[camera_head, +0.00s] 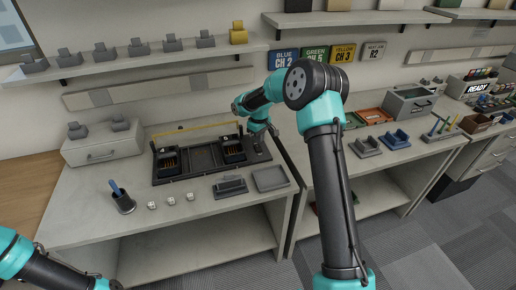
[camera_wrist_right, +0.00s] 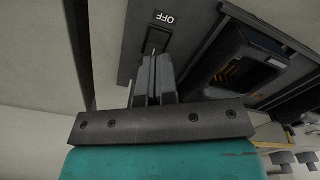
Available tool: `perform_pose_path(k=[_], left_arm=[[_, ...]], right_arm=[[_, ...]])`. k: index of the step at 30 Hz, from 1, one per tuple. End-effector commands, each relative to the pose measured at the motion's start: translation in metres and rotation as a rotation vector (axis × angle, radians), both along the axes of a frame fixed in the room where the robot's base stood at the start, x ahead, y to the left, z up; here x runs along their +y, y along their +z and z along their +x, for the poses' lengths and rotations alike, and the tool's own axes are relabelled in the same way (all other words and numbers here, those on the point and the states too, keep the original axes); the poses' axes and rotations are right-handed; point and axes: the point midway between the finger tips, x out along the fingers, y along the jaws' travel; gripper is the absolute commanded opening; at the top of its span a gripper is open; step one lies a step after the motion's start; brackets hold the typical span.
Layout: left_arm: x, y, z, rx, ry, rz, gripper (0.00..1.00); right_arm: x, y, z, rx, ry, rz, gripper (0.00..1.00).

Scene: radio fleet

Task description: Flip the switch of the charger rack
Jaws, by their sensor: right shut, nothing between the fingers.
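The dark charger rack (camera_head: 203,158) lies on the pale workbench, with a filled pocket at its left and another towards its right. My right gripper (camera_head: 262,150) reaches down over the rack's right end and hides part of it. In the right wrist view its two fingers (camera_wrist_right: 156,70) are shut together with nothing between them. Their tips are at the lower edge of the black switch (camera_wrist_right: 157,40); I cannot tell whether they touch. A white "OFF" label (camera_wrist_right: 164,18) is beside the switch.
A yellow bar (camera_head: 195,127) runs along the rack's back. A grey tray (camera_head: 270,179) and a small dark holder (camera_head: 229,187) lie in front of the rack. A pen cup (camera_head: 123,203) and small white cubes (camera_head: 171,199) stand at the front left.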

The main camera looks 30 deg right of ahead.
Motion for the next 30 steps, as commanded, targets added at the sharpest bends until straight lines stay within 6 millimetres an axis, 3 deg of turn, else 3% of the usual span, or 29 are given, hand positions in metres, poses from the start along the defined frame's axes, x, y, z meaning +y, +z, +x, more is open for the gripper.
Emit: perform_pose_path(k=[9,23,26,30], left_arm=[[0.000,0.000,0.000,0.000,0.000,0.000,0.00],[0.000,0.000,0.000,0.000,0.000,0.000,0.00],[0.000,0.000,0.000,0.000,0.000,0.000,0.00],[0.000,0.000,0.000,0.000,0.000,0.000,0.00]], right_arm=[[0.000,0.017,0.000,-0.001,0.000,-0.001,0.00],[0.000,0.017,0.000,-0.001,0.000,0.000,0.00],[-0.004,0.015,-0.004,-0.006,-0.011,0.005,0.00],[-0.021,0.006,-0.025,-0.035,-0.069,0.030,0.00]])
